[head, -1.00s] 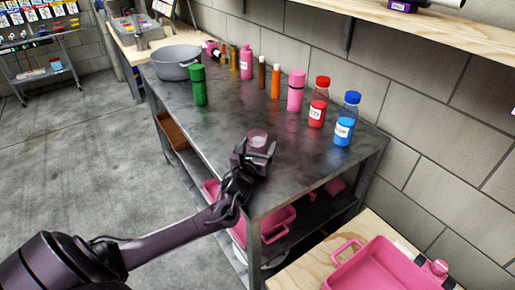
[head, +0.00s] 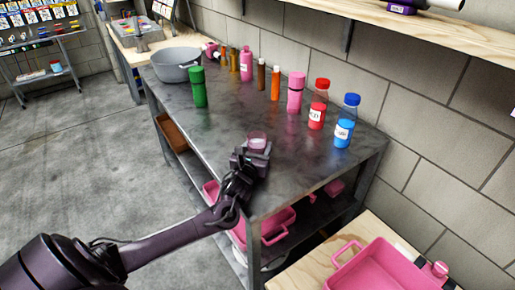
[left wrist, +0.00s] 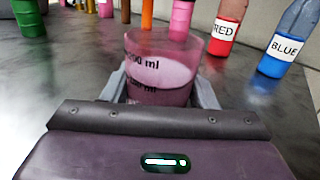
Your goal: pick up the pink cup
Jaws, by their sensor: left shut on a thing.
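The pink cup (head: 257,141) is small and translucent, with ml markings, and stands upright near the front edge of the dark metal table (head: 225,125). In the left wrist view the cup (left wrist: 160,72) has pinkish content or tint inside and sits between the two grey fingers. My left gripper (head: 254,152) is shut on the cup, with a finger on either side. The cup's base is hidden behind the gripper, so I cannot tell whether it touches the table. My right gripper is not in view.
A green bottle (head: 198,87) and a grey bowl (head: 176,64) stand left of the cup. A red bottle (head: 318,105), a blue bottle (head: 346,122) and a pink bottle (head: 295,92) stand toward the wall. A pink tray (head: 390,268) lies at lower right.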

